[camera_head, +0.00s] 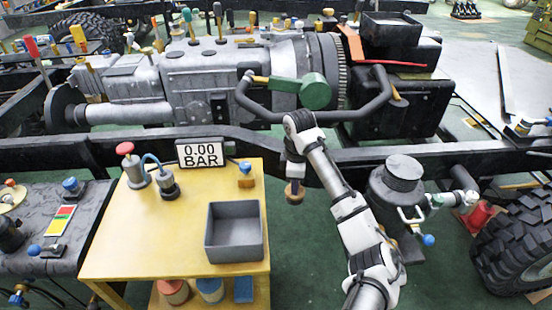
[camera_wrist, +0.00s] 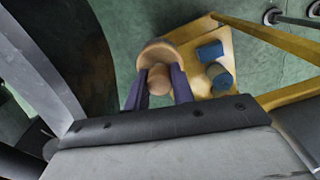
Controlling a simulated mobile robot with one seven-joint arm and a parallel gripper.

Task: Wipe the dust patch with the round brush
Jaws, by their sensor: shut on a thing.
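My gripper (camera_head: 295,186) hangs beside the dark chassis rail, to the right of the yellow table, above the green floor. In the wrist view my gripper (camera_wrist: 159,88) has its two dark fingers on either side of a tan knob. The knob belongs to a round tan piece, which I take as the round brush (camera_wrist: 156,50). The brush also shows in the head view (camera_head: 294,198) as a small brown shape below the fingers. The bristles are hidden. I cannot make out the dust patch in either view.
The yellow table (camera_head: 130,245) carries a grey open bin (camera_head: 235,248), a pressure display (camera_head: 201,153) and fittings. The chassis rail (camera_head: 340,158) runs behind my gripper, below the grey gearbox (camera_head: 210,80). A black canister (camera_head: 398,185) and tyre (camera_head: 515,245) stand right. Green floor lies between.

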